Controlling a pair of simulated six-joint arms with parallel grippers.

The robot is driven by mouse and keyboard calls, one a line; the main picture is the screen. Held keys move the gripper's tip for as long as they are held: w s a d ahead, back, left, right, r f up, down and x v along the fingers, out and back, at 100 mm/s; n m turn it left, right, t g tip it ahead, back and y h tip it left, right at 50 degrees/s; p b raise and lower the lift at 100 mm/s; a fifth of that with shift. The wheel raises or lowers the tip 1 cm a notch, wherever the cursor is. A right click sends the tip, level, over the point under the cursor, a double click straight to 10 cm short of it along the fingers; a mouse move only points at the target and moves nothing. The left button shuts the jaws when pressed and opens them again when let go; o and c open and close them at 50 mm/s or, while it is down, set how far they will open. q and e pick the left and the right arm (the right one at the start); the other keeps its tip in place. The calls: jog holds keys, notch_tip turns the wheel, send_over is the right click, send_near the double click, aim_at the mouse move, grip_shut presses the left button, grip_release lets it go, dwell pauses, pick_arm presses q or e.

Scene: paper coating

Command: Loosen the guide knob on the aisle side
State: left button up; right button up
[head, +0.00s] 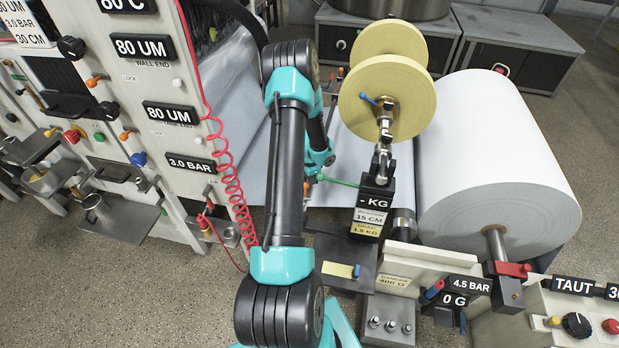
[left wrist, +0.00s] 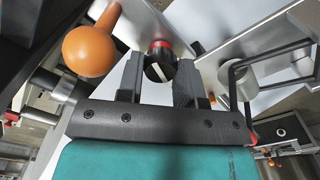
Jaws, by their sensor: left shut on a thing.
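In the left wrist view my left gripper (left wrist: 160,75) has its two dark fingers on either side of a black guide knob (left wrist: 160,66) with a white line on its face and a red ring behind it. The gripper is shut on this knob. In the head view the black and teal arm stands upright in the middle, with its wrist (head: 319,157) bent down beside the paper web; the fingers and the knob are hidden there. My right gripper is in neither view.
An orange ball (left wrist: 92,50) sits close left of the fingers, and a black bent rod (left wrist: 240,78) close right. In the head view, a large white paper roll (head: 495,150), yellow discs (head: 400,85) and a labelled panel (head: 150,100) flank the arm.

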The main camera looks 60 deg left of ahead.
pick_arm(q)
jog(key=shift+n, duration=0.8)
jog(key=o, duration=0.6)
jog(key=shift+o, duration=0.2)
notch_tip(320, 180, up, 18)
jog(key=shift+f, duration=0.25)
